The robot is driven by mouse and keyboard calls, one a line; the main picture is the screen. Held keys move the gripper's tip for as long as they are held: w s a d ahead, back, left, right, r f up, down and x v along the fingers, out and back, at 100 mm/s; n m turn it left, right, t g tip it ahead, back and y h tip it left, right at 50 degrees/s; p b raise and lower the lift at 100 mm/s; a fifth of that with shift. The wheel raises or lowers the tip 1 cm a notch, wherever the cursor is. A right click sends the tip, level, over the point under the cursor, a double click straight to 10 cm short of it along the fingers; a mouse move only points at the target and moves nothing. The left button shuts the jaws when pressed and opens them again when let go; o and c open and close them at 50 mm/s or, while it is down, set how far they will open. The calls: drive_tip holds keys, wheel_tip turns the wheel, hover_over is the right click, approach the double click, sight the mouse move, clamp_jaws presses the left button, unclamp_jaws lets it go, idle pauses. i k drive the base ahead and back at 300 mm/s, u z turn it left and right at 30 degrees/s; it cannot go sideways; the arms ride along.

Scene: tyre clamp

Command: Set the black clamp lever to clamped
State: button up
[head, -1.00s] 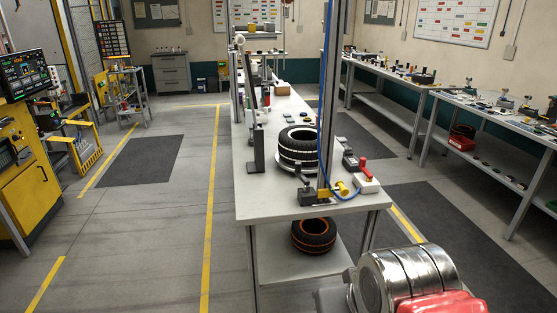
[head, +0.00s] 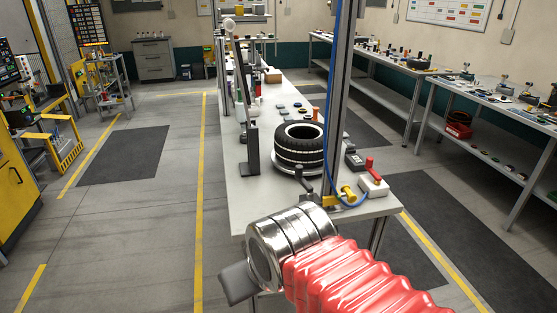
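A small black lever (head: 303,184) with an upright handle stands on the near end of the workbench (head: 262,205), at the left foot of the tall post. I take it for the clamp lever; its exact setting is too small to tell. A black tyre (head: 297,150) with white bands lies flat on the bench just behind it. My arm's silver wrist and red sleeve fill the lower middle of the view, in front of the bench's near edge. A dark grey part of my gripper (head: 238,284) shows left of the wrist; its fingertips cannot be made out.
A tall metal post (head: 334,110) with a blue hose rises beside the lever. To its right are a white box (head: 373,187) with a red handle and a dark grey box (head: 355,159). A black upright stand (head: 252,150) is left of the tyre. Floor left of the bench is clear.

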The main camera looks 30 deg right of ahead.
sight(298, 169)
drive_tip(key=z, duration=0.1)
drive_tip(key=i, duration=0.9)
drive_tip(key=z, duration=0.4)
